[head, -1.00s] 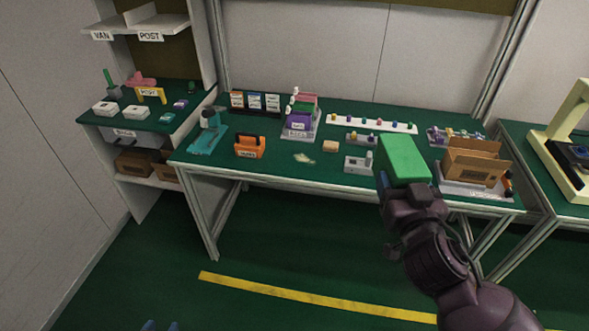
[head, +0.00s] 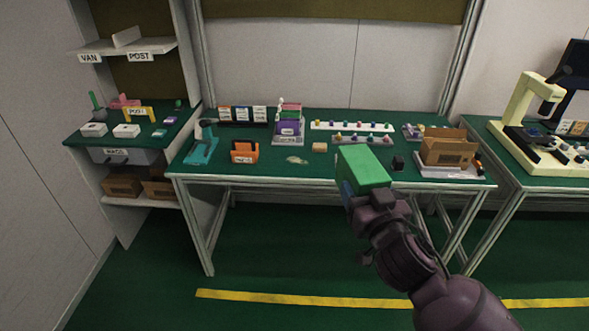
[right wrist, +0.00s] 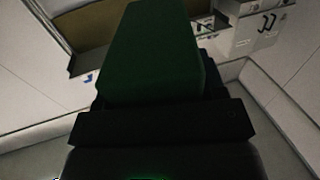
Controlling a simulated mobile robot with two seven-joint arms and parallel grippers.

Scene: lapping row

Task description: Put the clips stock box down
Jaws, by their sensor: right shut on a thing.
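The clips stock box is a bright green block (head: 363,167) in the head view, held out in front of the workbench (head: 270,172). My right gripper (head: 372,198) is shut on it and hides its near lower end. In the right wrist view the green box (right wrist: 152,50) looks dark and stands up from the black jaws (right wrist: 160,118). In the head view the box covers part of the bench's front edge, and I cannot tell its height above the bench. My left gripper is in neither view.
An orange holder (head: 244,152), a teal tool (head: 202,143) and a tan block (head: 319,147) stand on the bench. A cardboard box (head: 447,152) on a tray is at right. Shelves (head: 125,155) stand left. Some bare green bench top shows left of the green box.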

